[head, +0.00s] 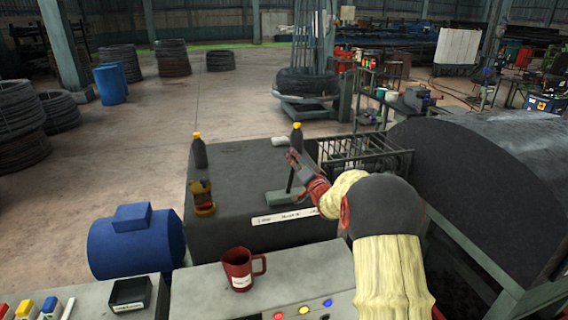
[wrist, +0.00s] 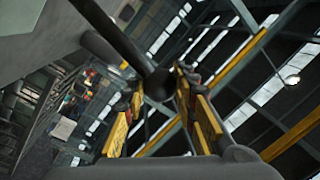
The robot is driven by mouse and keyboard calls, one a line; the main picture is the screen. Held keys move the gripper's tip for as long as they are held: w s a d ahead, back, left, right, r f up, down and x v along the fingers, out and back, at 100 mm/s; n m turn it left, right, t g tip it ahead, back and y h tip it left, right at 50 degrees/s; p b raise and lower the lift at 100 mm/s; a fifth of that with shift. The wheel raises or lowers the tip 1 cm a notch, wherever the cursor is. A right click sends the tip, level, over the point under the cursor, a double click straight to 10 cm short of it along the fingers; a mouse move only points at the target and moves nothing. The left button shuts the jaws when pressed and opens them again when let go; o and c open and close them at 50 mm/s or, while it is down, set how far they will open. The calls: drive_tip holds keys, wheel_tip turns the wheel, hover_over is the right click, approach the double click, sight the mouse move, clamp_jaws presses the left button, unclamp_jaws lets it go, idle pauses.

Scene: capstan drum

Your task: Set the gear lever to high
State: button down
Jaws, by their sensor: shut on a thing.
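The gear lever (head: 290,182) is a thin dark rod rising from a grey-green base (head: 278,198) on the dark machine top. It stands nearly upright with a slight lean to the right. A white label strip (head: 270,219) in front of it reads Low, then Neutral; its right end is hidden by my arm. My gripper (head: 297,162) is at the lever's upper end, hiding its tip. In the wrist view the rod (wrist: 118,38) runs to a round dark knob between the yellow-padded fingers of my gripper (wrist: 158,100), which is shut on it.
Dark bottles with yellow caps stand behind the gripper (head: 297,136) and at the left (head: 199,153). An amber jar (head: 202,197), a red mug (head: 238,270) and a blue motor (head: 135,240) are nearer. A wire basket (head: 365,155) and large drum (head: 480,160) stand right.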

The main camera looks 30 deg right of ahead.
drive_tip(key=shift+s+d+f+m+b, duration=0.2)
drive_tip(key=shift+d+f+m, duration=0.15)
drive_tip(key=shift+d, duration=0.45)
drive_tip(key=shift+s+d+f+m+b, duration=0.2)
drive_tip(key=shift+d+m, duration=0.25)
drive_tip(key=shift+d, duration=0.35)
drive_tip(key=shift+s+d+f+m+b, duration=0.15)
drive_tip(key=shift+s+d+f+m, duration=0.2)
drive_tip(key=shift+d, duration=0.45)
drive_tip(key=c, duration=1.4)
unclamp_jaws()
drive_tip(key=s+a+f, duration=0.1)
drive_tip(key=s+a, duration=0.1)
drive_tip(key=s, duration=0.9)
drive_tip(key=shift+s+a+f, duration=0.15)
drive_tip(key=shift+s, duration=0.15)
